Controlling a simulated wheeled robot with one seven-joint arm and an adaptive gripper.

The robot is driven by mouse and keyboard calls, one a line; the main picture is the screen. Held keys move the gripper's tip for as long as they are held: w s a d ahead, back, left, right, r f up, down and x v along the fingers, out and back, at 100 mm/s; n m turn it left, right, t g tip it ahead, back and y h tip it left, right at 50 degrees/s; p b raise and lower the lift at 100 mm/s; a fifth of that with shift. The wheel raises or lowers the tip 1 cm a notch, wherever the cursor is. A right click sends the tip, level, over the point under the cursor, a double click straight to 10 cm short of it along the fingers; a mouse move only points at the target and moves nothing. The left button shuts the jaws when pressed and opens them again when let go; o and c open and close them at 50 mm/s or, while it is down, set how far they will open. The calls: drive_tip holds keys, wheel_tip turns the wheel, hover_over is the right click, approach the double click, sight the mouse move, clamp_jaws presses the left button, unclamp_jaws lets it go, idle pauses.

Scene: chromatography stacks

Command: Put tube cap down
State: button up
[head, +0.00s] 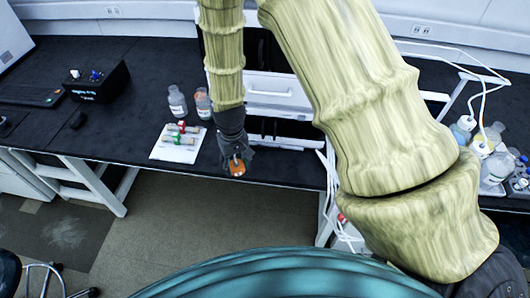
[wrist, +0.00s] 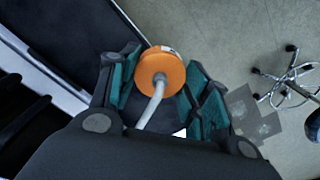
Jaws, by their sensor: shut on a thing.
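The tube cap (wrist: 160,73) is an orange disc with a pale grey tube running from its middle in the wrist view. My gripper (wrist: 163,90) is shut on it, with the teal finger pads on either side. In the head view the orange cap (head: 237,167) shows at the tip of my gripper (head: 236,158), by the front edge of the black bench. I cannot tell how high above the bench it is held. The lower end of the tube is hidden behind my gripper's body in the wrist view.
A white mat (head: 176,152) with small red- and green-capped items lies left of my gripper. Two bottles (head: 177,102) stand behind it. A black box (head: 97,80) and a keyboard (head: 30,95) are further left. Capped bottles (head: 495,165) stand at the right. Bare bench lies left of the mat.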

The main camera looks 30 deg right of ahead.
drive_tip(key=shift+s+a+f+b, duration=0.1)
drive_tip(key=shift+a+f+b, duration=0.2)
drive_tip(key=shift+b, duration=0.25)
drive_tip(key=s+a+m+b, duration=0.2)
drive_tip(key=a+m+b, duration=0.2)
drive_tip(key=a+b, duration=0.4)
drive_tip(key=shift+m, duration=0.3)
drive_tip(key=w+d+p, duration=0.1)
drive_tip(key=w+d, duration=0.2)
drive_tip(key=d, duration=0.1)
drive_tip(key=w+d+f+p, duration=0.1)
drive_tip(key=w+d+p, duration=0.1)
drive_tip(key=d, duration=0.1)
drive_tip(key=w+d+p, duration=0.1)
drive_tip(key=w+d, duration=0.2)
drive_tip(key=d, duration=0.1)
drive_tip(key=shift+w+d+f, duration=0.15)
drive_tip(key=shift+w+d, duration=0.15)
drive_tip(key=shift+w, duration=0.05)
drive_tip(key=shift+f+p, duration=0.7)
drive_tip(key=shift+f, duration=1.05)
drive_tip(key=shift+f, duration=0.2)
drive_tip(key=o, duration=1)
drive_tip(key=shift+r, duration=0.15)
